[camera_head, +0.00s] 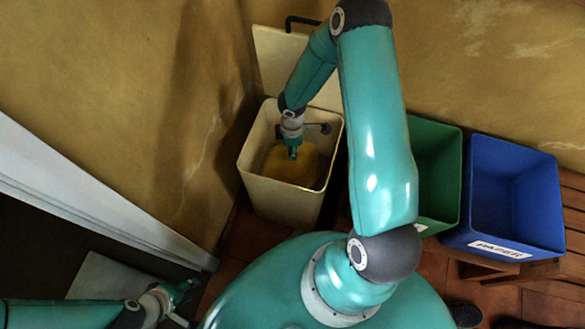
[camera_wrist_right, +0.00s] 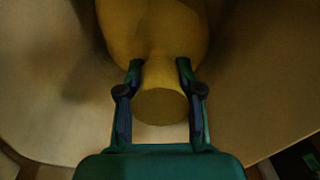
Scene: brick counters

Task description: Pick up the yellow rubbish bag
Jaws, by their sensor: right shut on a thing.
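The yellow rubbish bag (camera_head: 292,165) sits inside a cream bin (camera_head: 280,205) with its lid up, in the head view. In the right wrist view the bag (camera_wrist_right: 153,35) narrows to a neck with a flared round end. My right gripper (camera_head: 292,153) reaches down into the bin from above. Its two fingers (camera_wrist_right: 159,72) are shut on the bag's neck, one on each side. The bag's lower part is hidden by the bin walls. My left gripper (camera_head: 185,300) is at the lower left of the head view, away from the bin; its fingers are too small to read.
A green bin (camera_head: 437,165) and a blue bin (camera_head: 515,200) labelled PAPER stand to the right on a wooden slatted bench (camera_head: 540,270). The raised lid (camera_head: 275,60) and a yellow wall (camera_head: 110,90) are close behind and left of the cream bin.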

